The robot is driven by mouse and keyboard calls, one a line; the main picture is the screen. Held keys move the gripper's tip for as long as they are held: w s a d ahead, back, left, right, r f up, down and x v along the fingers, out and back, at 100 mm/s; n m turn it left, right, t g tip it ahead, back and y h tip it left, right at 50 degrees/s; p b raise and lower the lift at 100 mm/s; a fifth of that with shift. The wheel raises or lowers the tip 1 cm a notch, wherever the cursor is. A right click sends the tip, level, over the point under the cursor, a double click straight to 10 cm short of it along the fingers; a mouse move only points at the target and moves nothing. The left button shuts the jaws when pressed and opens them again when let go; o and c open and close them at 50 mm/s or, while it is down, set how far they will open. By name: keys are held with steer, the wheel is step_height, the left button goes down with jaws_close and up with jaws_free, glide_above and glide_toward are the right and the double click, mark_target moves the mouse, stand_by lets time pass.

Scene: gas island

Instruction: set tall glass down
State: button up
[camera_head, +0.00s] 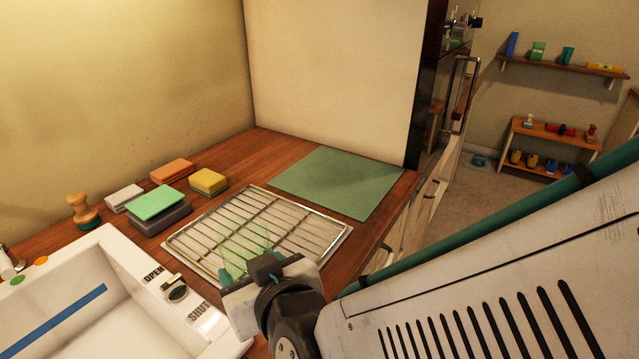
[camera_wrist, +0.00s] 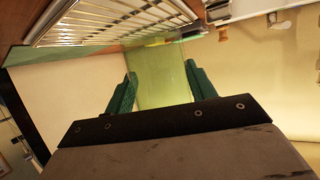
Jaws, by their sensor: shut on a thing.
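The tall glass (camera_wrist: 158,75) is see-through and tinted green. In the wrist view it stands between the two green finger pads of my gripper (camera_wrist: 160,84), which is shut on it. In the head view the glass (camera_head: 243,238) shows faintly in front of the wire drying rack (camera_head: 300,213), just beyond my gripper (camera_head: 262,268). The rack's bars show through the glass. I cannot tell whether its base touches the rack. The rack also shows in the wrist view (camera_wrist: 110,18).
A white sink (camera_head: 115,270) lies left of the rack. Sponges, including a green one (camera_head: 158,203), and a wooden-handled brush (camera_head: 82,210) stand behind it. A bare green mat (camera_head: 340,182) lies right of the rack, before a pale panel (camera_head: 335,75).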

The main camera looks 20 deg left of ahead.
steer(key=w+a, duration=0.1)
steer(key=w, duration=0.2)
steer(key=w+a, duration=0.2)
steer(key=w, duration=0.2)
steer(key=w+a+f, duration=0.1)
steer(key=w+a, duration=0.1)
steer(key=w, duration=0.2)
steer(key=shift+w+f, duration=0.15)
steer(key=shift+f, duration=0.8)
steer(key=shift+w+f, duration=0.1)
steer(key=shift+f, duration=0.8)
steer(key=o, duration=1.1)
steer(key=shift+f, duration=0.15)
steer(key=shift+r, duration=0.2)
steer(key=v, duration=1.2)
